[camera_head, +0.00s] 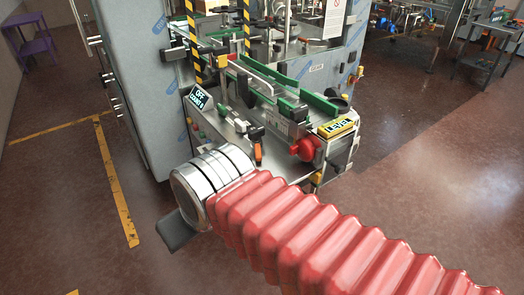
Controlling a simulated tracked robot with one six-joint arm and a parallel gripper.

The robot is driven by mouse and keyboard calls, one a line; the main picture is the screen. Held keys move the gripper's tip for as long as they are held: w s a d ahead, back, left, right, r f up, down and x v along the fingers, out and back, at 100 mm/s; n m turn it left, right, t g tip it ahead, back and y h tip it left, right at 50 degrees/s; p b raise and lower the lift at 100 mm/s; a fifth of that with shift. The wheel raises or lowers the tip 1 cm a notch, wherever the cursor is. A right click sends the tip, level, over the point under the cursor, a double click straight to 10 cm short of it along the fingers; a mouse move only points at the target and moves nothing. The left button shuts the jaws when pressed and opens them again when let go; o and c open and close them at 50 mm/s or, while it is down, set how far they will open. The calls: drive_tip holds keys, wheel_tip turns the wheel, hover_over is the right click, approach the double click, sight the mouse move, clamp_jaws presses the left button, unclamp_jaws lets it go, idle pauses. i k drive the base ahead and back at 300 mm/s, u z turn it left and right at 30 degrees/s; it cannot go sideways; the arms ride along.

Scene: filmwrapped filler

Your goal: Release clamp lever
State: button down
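A small lever with an orange handle (258,152) hangs at the front of the machine's steel table; it may be the clamp lever, but I cannot tell for sure. A red round knob or handwheel (305,149) is to its right. My arm, in a red bellows sleeve, reaches in from the lower right. Its metal wrist is left of and nearer than the orange handle. Of my gripper (176,230), only a dark flat part shows at the lower left of the wrist. Its fingertips are hidden or cannot be made out. It appears apart from the lever.
The filling machine (300,70) has green guide rails (320,104), a display reading "OFF" (199,99) and a yellow "LEVEL" sign (338,127). A tall grey cabinet (140,80) stands at the left. A purple stool (30,35) is far left.

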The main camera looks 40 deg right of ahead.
sight(257, 145)
drive_tip(key=z, duration=0.05)
drive_tip(key=i, duration=1)
drive_tip(key=u, duration=0.05)
